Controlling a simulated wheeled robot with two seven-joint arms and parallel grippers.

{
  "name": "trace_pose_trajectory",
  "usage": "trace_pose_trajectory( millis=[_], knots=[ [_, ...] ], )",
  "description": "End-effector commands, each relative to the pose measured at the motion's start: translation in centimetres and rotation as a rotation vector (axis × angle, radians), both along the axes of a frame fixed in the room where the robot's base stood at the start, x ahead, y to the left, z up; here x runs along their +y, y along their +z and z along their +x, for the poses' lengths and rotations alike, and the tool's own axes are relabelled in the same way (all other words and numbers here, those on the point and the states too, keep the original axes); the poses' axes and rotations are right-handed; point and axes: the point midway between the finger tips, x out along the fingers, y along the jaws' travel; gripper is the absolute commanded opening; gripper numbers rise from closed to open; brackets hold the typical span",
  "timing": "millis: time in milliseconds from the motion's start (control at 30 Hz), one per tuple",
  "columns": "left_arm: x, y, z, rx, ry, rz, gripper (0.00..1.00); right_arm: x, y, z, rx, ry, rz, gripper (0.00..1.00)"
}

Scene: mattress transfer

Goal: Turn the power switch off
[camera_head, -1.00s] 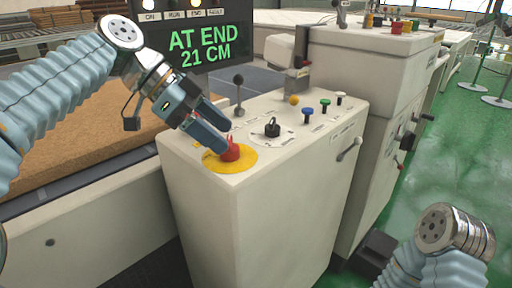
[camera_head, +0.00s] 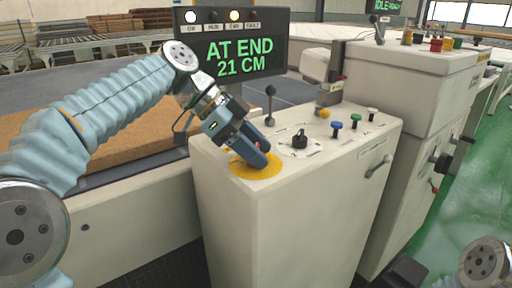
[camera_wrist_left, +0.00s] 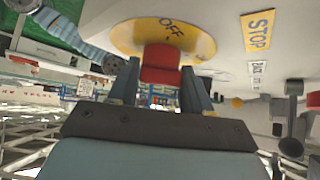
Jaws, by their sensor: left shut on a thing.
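A red knob (camera_wrist_left: 160,64) stands on a round yellow plate (camera_head: 252,176) at the near left corner of the beige control cabinet (camera_head: 283,221). In the left wrist view the yellow plate (camera_wrist_left: 203,43) reads "OFF". My left gripper (camera_head: 256,160) reaches down at a slant and is shut on the red knob. My right gripper is out of view; only part of my right arm shows at the bottom right.
A black rotary knob (camera_head: 299,142), a black-tipped lever (camera_head: 270,102) and blue (camera_head: 337,128), green (camera_head: 354,119) and white (camera_head: 372,113) buttons stand close by. A display (camera_head: 235,45) behind reads "AT END 21 CM". Green floor (camera_head: 454,215) is clear at right.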

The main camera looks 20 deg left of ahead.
Motion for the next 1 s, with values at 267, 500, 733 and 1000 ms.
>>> trace_pose_trajectory(
  millis=[267,500,733,1000],
  knots=[
    [0.0,-0.1,-0.1,-0.003,0.061,-0.002,0.14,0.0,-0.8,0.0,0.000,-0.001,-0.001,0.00],
    [0.0,-0.2,-0.1,-0.006,0.222,-0.004,0.14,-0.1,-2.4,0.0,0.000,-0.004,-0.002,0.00],
    [0.0,-0.1,-0.1,-0.006,0.436,-0.004,0.14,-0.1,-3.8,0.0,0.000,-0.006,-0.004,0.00],
    [0.0,0.0,-0.1,-0.007,0.692,-0.002,0.14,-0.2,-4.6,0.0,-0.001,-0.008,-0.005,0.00]
  ],
)
